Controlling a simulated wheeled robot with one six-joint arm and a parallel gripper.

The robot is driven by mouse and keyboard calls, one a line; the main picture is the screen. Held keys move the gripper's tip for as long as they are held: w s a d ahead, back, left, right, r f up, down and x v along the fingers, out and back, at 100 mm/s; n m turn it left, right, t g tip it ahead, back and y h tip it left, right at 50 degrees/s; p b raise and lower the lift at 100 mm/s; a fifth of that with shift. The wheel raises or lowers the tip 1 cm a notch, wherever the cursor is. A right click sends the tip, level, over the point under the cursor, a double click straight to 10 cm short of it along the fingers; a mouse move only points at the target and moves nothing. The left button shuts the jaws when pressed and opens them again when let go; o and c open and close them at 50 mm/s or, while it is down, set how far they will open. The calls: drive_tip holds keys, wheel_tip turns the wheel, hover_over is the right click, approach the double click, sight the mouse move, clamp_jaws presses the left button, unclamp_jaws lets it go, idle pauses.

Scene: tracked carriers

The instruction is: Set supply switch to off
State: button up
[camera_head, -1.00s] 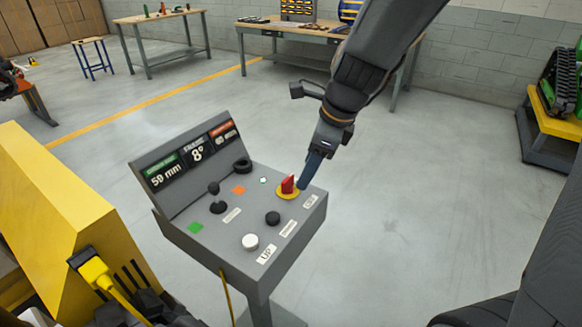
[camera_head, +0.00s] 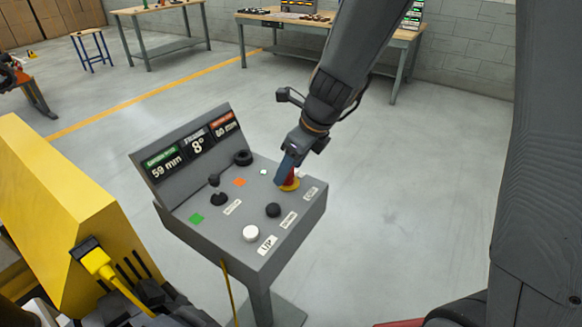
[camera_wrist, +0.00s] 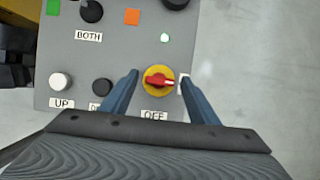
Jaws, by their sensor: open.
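The supply switch is a red handle on a round yellow base (camera_wrist: 159,80) on the grey control panel.
The control panel (camera_head: 180,225) also bears black knobs (camera_head: 273,210), a white UP button (camera_head: 251,233) and a lit green lamp (camera_wrist: 165,38). A sloped display (camera_head: 195,148) rises along its back. A yellow machine body (camera_head: 60,210) stands to the left. Floor to the right is clear.

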drive_tip(key=c, duration=1)
drive_tip(key=shift+c, duration=0.2)
drive_tip(key=shift+n, duration=0.4)
drive_tip(key=n, duration=0.2)
drive_tip(key=n+g+p, duration=0.1)
drive_tip(key=shift+w+n+g+y, duration=0.15)
drive_tip(key=shift+n+g+y, duration=0.15)
drive_tip(key=shift+n+y, duration=0.1)
drive_tip(key=n+g+p, duration=0.1)
drive_tip(key=n+p, duration=0.1)
drive_tip(key=n, duration=0.2)
drive_tip(key=shift+w+g, duration=0.1)
drive_tip(key=shift+g, duration=0.3)
drive_tip(key=n+g, duration=0.1)
drive_tip(key=n, duration=0.1)
drive_tip(key=n+p, duration=0.1)
drive_tip(key=n, duration=0.2)
drive_tip(key=shift+w+g, duration=0.15)
drive_tip(key=shift+g, duration=0.25)
drive_tip(key=shift+a+n+g+h+p, duration=0.1)
drive_tip(key=shift+n+g+h+p, duration=0.4)
drive_tip(key=shift+n, duration=1.5)
